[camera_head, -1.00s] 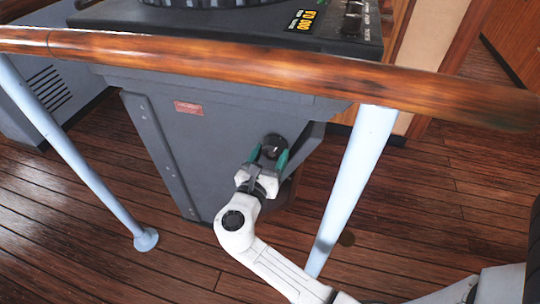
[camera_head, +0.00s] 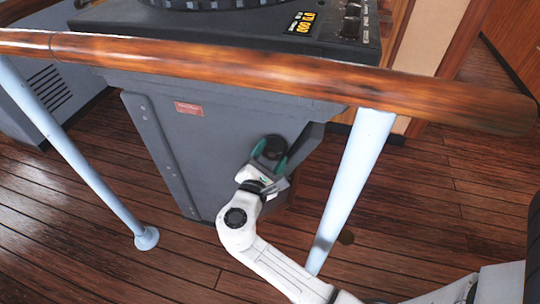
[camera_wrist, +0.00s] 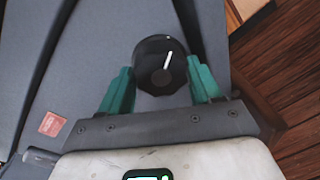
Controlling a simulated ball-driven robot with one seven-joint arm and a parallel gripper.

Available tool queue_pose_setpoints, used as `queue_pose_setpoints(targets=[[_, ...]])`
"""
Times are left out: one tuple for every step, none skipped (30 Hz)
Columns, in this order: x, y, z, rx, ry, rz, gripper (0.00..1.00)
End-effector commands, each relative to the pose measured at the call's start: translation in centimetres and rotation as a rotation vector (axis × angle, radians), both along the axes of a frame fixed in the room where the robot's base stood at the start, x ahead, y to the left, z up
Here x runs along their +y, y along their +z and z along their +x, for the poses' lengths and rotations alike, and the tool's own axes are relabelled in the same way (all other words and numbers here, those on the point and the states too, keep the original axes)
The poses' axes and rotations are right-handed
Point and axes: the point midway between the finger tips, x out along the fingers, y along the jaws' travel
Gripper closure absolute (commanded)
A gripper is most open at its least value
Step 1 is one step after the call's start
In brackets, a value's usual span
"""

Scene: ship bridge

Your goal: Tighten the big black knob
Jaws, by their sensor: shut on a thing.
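The big black knob (camera_head: 273,146) is on the lower right of the grey console's (camera_head: 205,150) face. In the wrist view the knob (camera_wrist: 160,65) is round, with a white pointer line tilted slightly right of straight up. My gripper (camera_head: 269,155) is at the knob, with one green finger on each side. In the wrist view my gripper (camera_wrist: 161,80) is shut on the knob, and the fingers partly cover its sides. The gripper is rolled relative to the arm, its palm tilted in the head view.
A wooden handrail (camera_head: 200,72) crosses in front of the console above my arm. A pale blue post (camera_head: 355,180) stands right of the gripper, and another post (camera_head: 85,165) stands at left. A small red plate (camera_head: 189,109) is on the console. Plank floor (camera_head: 430,210) is open at right.

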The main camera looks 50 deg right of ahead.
Motion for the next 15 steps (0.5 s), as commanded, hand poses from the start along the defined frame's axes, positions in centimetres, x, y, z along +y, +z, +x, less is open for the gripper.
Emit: queue_pose_setpoints(targets=[[0.02,-0.17,-0.08,-0.039,0.0,0.016,0.67],[0.01,-0.16,-0.09,-0.066,-0.001,0.026,0.67],[0.01,-0.18,-0.1,-0.102,-0.001,0.038,0.67],[0.01,-0.18,-0.11,-0.129,-0.001,0.048,0.67],[0.01,-0.2,-0.11,-0.156,-0.001,0.057,0.67],[0.01,-0.22,-0.12,-0.192,-0.001,0.071,0.67],[0.0,-0.23,-0.13,-0.218,-0.001,0.08,0.67],[0.0,-0.25,-0.14,-0.245,-0.001,0.09,0.67],[-0.01,-0.25,-0.14,-0.281,-0.001,0.104,0.67],[-0.01,-0.26,-0.15,-0.308,-0.001,0.113,0.67],[-0.01,-0.29,-0.15,-0.335,-0.001,0.123,0.67],[-0.02,-0.31,-0.16,-0.371,-0.001,0.136,0.67],[-0.02,-0.32,-0.16,-0.397,-0.001,0.146,0.67],[-0.02,-0.32,-0.16,-0.424,-0.001,0.156,0.67],[-0.03,-0.32,-0.18,-0.461,-0.001,0.168,0.67]])
